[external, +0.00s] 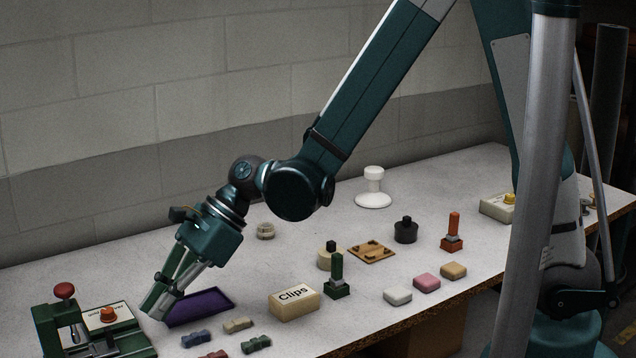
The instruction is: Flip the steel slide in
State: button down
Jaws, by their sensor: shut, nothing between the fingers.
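A green press (92,332) stands at the lower left corner, with a red knob (64,290) on its upright post and an orange button (108,314) on a labelled cream plate. I cannot clearly pick out the steel slide; it may be part of this press, which the picture's bottom edge cuts off. My gripper (157,304) points down and left, its fingers shut and empty. Its tips are just right of the press and in front of the left end of a purple tray (205,305). I cannot tell whether the tips touch anything.
Several small coloured blocks (238,325) lie right of the press. A tan box marked "Clips" (293,302) and a green stamp-like piece (337,279) stand further right. A white pedestal (373,188) stands at the back. The table between wall and purple tray is mostly clear.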

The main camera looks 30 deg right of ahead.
jog(key=p+v, duration=0.1)
jog(key=v, duration=0.5)
jog(key=shift+d+r, duration=0.25)
jog(key=shift+d, duration=0.1)
dwell(0.4)
jog(key=w+d+r+n+t+h, duration=0.15)
jog(key=d+r+n, duration=0.3)
jog(key=d, duration=0.75)
jog(key=d+r+n+t+h, duration=0.25)
jog(key=d+r+n, duration=0.2)
jog(key=d, duration=0.75)
jog(key=s+d+r+n+t+h, duration=0.1)
jog(key=s+d+n, duration=0.3)
jog(key=d, duration=0.8)
jog(key=s+d+r+n+t+h, duration=0.2)
jog(key=s+d+r+n+h, duration=0.1)
jog(key=d, duration=0.8)
jog(key=shift+s+d+r+n+h, duration=0.2)
jog(key=shift+s+d+n+h, duration=0.25)
jog(key=shift+s+n, duration=0.65)
jog(key=shift+s+a, duration=0.1)
